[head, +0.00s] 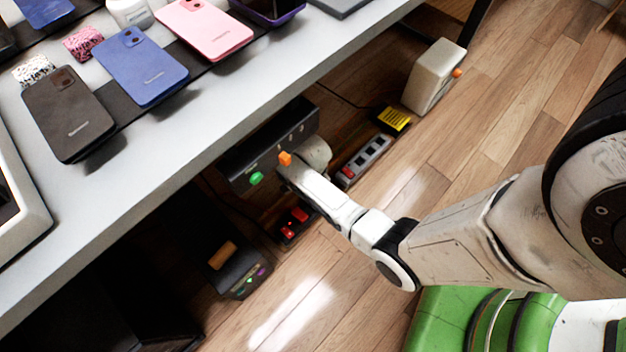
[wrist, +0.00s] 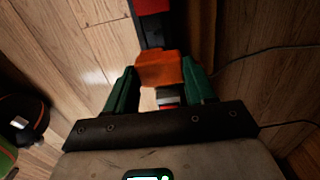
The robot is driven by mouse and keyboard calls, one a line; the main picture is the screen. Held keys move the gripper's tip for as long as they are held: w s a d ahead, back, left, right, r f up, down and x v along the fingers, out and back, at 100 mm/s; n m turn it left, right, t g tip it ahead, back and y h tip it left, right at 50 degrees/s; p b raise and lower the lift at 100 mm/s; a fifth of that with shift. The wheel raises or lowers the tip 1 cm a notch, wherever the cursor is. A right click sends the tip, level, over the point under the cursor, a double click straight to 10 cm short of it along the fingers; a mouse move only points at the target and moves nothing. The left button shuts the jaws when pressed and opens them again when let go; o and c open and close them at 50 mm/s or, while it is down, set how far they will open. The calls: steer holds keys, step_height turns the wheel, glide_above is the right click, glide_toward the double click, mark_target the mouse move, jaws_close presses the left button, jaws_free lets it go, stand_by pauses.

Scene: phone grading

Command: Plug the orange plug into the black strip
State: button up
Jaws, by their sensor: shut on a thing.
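The orange plug (wrist: 158,68) is between the green fingers of my gripper (wrist: 160,75) in the wrist view, and my gripper is shut on it. Beyond it a black strip (wrist: 151,34) with a red end runs to the top of the view. The plug overlaps its near end in the picture; I cannot tell whether they touch. In the head view the black strip (head: 293,223), with red parts, lies on the floor below the desk, just left of my forearm. My fingers and the held plug cannot be made out there.
A grey strip (head: 366,158) with a red switch and a yellow-topped box (head: 393,121) lie on the floor to the right. A black box (head: 237,262) is at lower left. The desk (head: 200,125) overhangs with a black tray (head: 265,143) beneath. Thin cables (wrist: 260,55) cross the wrist view's right.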

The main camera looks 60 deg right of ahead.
steer(key=shift+f+b, duration=2.5)
steer(key=shift+f, duration=0.25)
steer(key=shift+f+b, duration=1)
steer(key=shift+f, duration=0.55)
steer(key=o, duration=1.3)
step_height(320, 180, up, 11)
steer(key=p, duration=0.6)
steer(key=shift+p, duration=0.35)
steer(key=shift+f, duration=0.1)
